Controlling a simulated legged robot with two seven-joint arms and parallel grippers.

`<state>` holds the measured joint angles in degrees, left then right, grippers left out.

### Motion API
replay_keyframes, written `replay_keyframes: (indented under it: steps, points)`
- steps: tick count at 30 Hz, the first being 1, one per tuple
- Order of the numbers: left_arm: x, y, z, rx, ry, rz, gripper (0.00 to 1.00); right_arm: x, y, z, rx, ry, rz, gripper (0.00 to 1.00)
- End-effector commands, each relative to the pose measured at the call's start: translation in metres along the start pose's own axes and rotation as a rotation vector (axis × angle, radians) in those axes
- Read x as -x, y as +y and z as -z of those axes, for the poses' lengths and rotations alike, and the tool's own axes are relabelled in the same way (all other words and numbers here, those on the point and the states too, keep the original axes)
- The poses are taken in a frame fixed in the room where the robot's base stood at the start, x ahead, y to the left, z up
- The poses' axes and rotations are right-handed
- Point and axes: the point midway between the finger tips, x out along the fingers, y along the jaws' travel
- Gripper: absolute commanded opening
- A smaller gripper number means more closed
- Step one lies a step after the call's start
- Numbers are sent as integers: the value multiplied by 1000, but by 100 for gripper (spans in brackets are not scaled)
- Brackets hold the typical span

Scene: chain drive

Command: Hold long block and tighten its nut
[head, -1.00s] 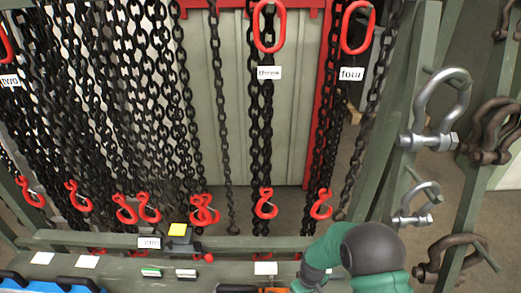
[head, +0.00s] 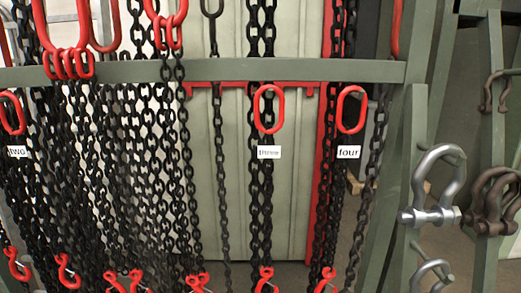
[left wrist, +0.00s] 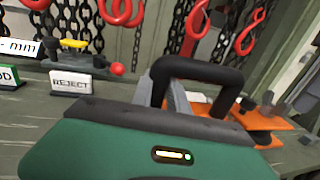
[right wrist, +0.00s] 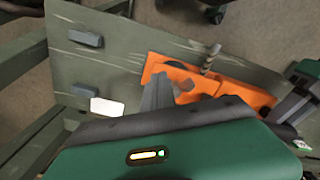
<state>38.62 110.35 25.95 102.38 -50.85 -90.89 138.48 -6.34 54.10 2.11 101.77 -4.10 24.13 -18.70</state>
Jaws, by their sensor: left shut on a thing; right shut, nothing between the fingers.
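In the left wrist view my left gripper (left wrist: 178,100) is shut on a black bent bar (left wrist: 205,73), which stands up in front of its fingers. I cannot tell whether this bar is the long block. In the right wrist view my right gripper (right wrist: 157,93) is shut and empty, with the orange fixture (right wrist: 255,97) beyond its fingertips. A threaded upright (right wrist: 210,58) stands by that fixture. The fixture also shows in the left wrist view (left wrist: 262,122). No nut can be made out clearly. Neither gripper is in the head view.
Black chains (head: 120,170) with red hooks hang from a green rail (head: 230,70). A silver shackle (head: 437,190) hangs at the right. A REJECT sign (left wrist: 70,83) stands on the bench, and small blocks (right wrist: 85,38) lie on it. A white card (right wrist: 106,107) lies nearby.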

Motion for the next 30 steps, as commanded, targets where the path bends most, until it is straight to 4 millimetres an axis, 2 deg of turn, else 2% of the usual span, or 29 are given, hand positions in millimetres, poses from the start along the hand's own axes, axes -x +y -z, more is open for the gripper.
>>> replay_keyframes:
  steps: [20, 30]
  points:
    - [0, 0, -2, 1, -4, 0, 0, 0, -2, 2, 0, 0, 0, 0]
    - [0, 0, -2, 1, -4, 0, 0, 0, -10, 0, 0, 1, 0, 0]
